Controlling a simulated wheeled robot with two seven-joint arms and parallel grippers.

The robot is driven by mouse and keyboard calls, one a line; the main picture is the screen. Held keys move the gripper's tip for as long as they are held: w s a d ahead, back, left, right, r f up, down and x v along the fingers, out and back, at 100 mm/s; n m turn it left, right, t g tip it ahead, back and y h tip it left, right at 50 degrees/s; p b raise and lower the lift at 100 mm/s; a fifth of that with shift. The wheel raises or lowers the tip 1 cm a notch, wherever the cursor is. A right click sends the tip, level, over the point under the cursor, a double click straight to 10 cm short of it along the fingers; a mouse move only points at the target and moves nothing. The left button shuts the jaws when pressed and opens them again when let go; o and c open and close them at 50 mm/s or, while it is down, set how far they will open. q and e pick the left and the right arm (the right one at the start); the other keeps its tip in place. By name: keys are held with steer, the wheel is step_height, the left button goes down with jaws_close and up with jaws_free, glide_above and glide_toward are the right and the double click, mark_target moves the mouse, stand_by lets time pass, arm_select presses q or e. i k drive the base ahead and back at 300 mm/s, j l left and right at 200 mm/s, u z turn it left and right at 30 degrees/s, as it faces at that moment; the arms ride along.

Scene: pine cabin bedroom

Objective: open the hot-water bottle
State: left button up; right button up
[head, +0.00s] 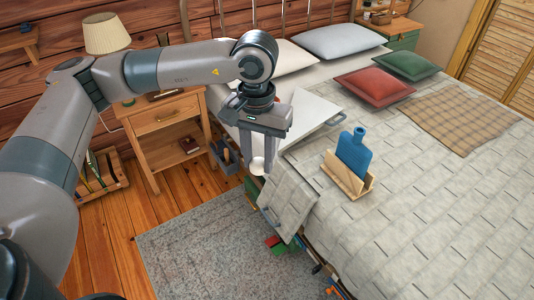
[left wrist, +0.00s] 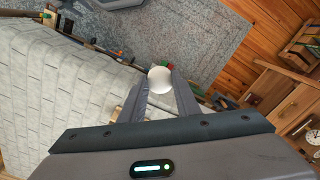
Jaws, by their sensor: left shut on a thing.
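The blue hot-water bottle (head: 354,153) stands upright in a light wooden holder (head: 344,182) on the bed, its neck at the top. Whether its neck has a stopper in it is too small to tell. My left gripper (head: 258,170) is shut on a small white round thing (head: 257,163). It is well to the left of the bottle and apart from it, over the bed's near left side. The white thing also shows between the fingers in the left wrist view (left wrist: 160,80). The bottle cannot be made out in the left wrist view. My right gripper is not in view.
The bed's grey quilt (head: 430,220) is bare to the right of the holder. Red (head: 374,85) and green (head: 411,64) cushions lie farther back. A wooden nightstand (head: 165,120) and a lamp (head: 106,33) stand at the left. A grey rug (head: 215,255) covers the floor.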

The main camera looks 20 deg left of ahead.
mark_target(350, 150)
steer(key=i+j, duration=0.15)
steer(key=j, duration=0.15)
steer(key=i+j, duration=0.15)
steer(key=j+z, duration=0.1)
steer(key=z, duration=1.6)
steer(key=i, duration=0.5)
